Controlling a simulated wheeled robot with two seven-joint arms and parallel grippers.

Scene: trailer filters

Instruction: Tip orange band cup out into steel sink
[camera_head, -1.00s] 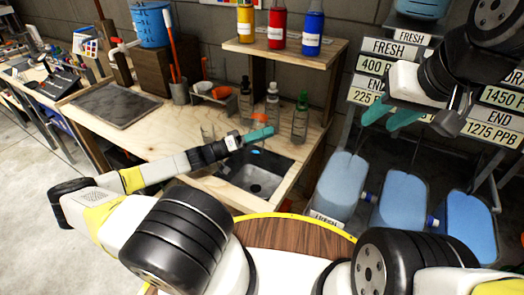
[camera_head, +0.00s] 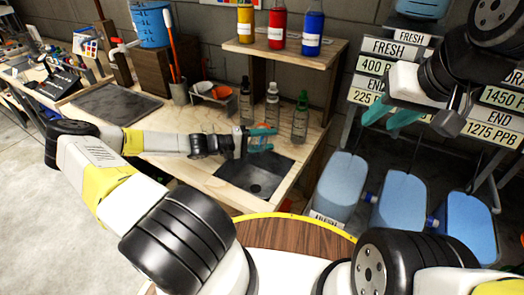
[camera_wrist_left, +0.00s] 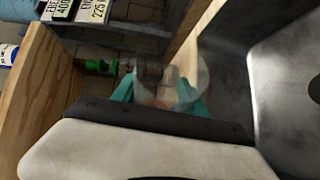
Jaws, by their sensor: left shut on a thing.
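The clear cup with an orange band (camera_head: 262,148) is held between the teal fingers of my left gripper (camera_head: 268,139), at the back edge of the steel sink (camera_head: 258,182). In the left wrist view the see-through cup (camera_wrist_left: 187,78) sits between both fingertips (camera_wrist_left: 158,93), with a faint orange patch low on it. The cup looks tilted, with its rim toward the sink side; its contents cannot be made out. The sink basin looks empty. My right gripper (camera_head: 383,119) is open and empty, high up at the right.
Several bottles, one green-capped (camera_head: 300,118), stand just behind the sink. A wooden shelf (camera_head: 285,52) with coloured bottles is above. A dish rack (camera_head: 214,95) stands at the back. Blue tanks (camera_head: 340,185) are on the right. The counter left of the sink is mostly clear.

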